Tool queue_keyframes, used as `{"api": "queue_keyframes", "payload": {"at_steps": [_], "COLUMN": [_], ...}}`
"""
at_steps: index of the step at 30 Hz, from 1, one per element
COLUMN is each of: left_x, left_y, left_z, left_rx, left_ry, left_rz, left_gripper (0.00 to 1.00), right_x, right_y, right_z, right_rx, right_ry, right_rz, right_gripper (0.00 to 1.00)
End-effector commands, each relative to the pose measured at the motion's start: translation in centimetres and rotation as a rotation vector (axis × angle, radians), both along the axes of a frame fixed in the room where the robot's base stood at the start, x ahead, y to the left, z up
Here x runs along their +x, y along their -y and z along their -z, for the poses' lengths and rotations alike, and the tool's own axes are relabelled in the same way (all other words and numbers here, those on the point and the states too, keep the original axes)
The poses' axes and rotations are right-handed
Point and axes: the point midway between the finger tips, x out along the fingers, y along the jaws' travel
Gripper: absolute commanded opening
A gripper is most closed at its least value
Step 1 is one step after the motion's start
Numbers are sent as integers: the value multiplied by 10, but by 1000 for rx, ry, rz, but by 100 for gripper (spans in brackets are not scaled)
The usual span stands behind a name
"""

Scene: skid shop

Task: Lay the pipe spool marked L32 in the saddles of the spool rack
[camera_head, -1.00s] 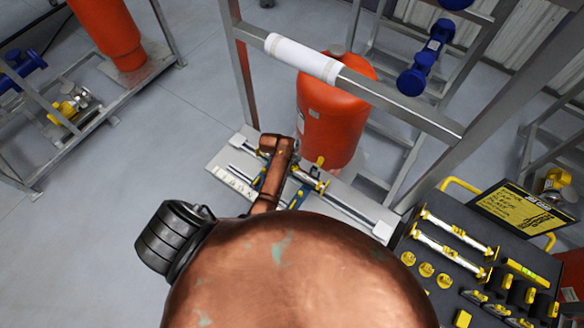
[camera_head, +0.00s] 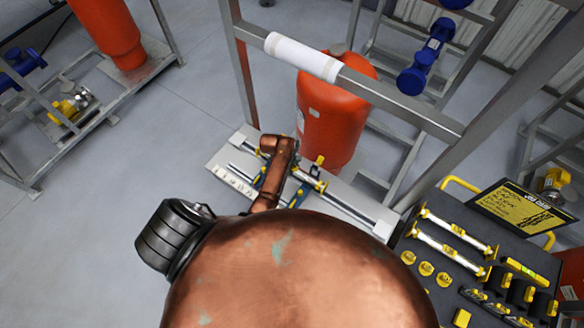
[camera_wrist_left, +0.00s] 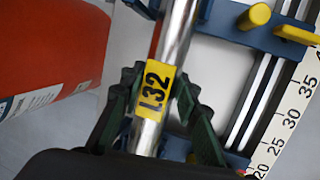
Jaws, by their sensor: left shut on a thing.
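The pipe spool marked L32 is a silver pipe with a yellow L32 label (camera_wrist_left: 154,91), seen in the left wrist view. My left gripper (camera_wrist_left: 160,84) has its dark green fingers shut on the pipe, one on each side of the label. In the head view the copper wrist of my left gripper (camera_head: 279,160) covers the middle of the spool (camera_head: 307,181). Blue saddles of the spool rack (camera_wrist_left: 235,24) lie along the pipe. I cannot tell whether the pipe rests in them. My right gripper is not in view.
A white ruler strip (camera_wrist_left: 294,115) runs beside a black-and-silver rail. An orange cylinder (camera_head: 335,120) stands right behind the rack. A grey metal frame (camera_head: 400,104) with a white sleeve rises over it. A dark tool bench (camera_head: 420,285) is at the right.

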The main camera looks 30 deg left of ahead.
Motion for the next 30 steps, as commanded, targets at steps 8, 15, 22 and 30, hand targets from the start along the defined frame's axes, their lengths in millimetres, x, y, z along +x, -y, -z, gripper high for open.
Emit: {"api": "queue_keyframes", "payload": {"at_steps": [8,15,22,30], "left_x": [2,1,-1,0], "left_y": [0,0,0,0], "left_z": [-1,0,2,1], "left_rx": [2,1,-1,0], "left_ry": [4,2,-2,0], "left_rz": [0,0,0,0], "left_gripper": [32,49,47,45], "right_x": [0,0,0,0], "right_y": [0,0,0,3], "right_z": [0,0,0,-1], "right_rx": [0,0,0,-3], "right_ry": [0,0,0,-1], "right_rz": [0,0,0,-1], "right_gripper": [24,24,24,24]}}
